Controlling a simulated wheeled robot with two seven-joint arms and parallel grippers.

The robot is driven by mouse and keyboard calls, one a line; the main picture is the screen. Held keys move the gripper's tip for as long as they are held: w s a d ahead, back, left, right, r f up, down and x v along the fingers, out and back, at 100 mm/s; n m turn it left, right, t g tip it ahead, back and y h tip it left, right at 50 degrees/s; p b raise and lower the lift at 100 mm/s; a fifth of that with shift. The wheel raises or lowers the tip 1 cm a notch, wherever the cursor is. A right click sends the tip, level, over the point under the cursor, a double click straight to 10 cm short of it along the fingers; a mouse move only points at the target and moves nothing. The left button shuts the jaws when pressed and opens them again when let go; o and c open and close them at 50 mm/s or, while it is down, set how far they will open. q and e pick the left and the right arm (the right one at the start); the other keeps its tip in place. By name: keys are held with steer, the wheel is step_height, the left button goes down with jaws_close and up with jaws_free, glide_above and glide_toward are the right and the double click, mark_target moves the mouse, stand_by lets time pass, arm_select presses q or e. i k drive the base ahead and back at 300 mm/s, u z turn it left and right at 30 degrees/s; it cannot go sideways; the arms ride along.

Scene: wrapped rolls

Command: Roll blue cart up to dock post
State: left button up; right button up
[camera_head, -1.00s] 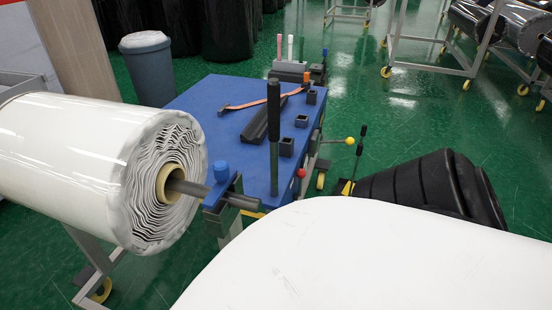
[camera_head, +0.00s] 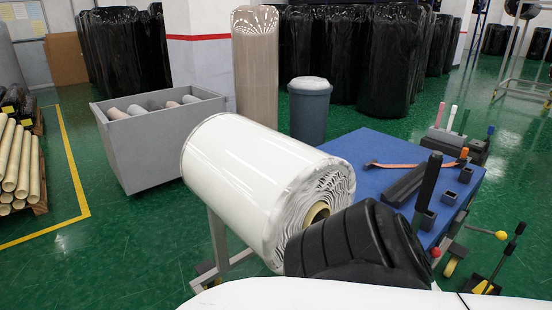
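The blue cart (camera_head: 346,145) stands right of centre, behind a large white wrapped roll. Its flat blue top shows, with a caster under its right side. A black upright handle (camera_head: 428,182) rises from its near right part. A slim stand with a black-and-yellow foot (camera_head: 487,287) is on the floor to its right; I cannot tell whether this is the dock post. A black ribbed form and a white curved shell in front hide the cart's near left corner and lower parts. Neither of my grippers is in view.
The white roll (camera_head: 255,180) lies on a grey wheeled frame (camera_head: 219,250). A grey bin (camera_head: 160,150) of rolls, a brown upright roll (camera_head: 255,70) and a grey barrel (camera_head: 309,112) stand behind. Black wrapped rolls (camera_head: 330,60) line the back. Green floor is open at left.

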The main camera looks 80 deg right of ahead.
mark_target(433, 198)
steer(key=u, duration=0.35)
steer(key=k, duration=1.25)
steer(key=z, duration=1.4)
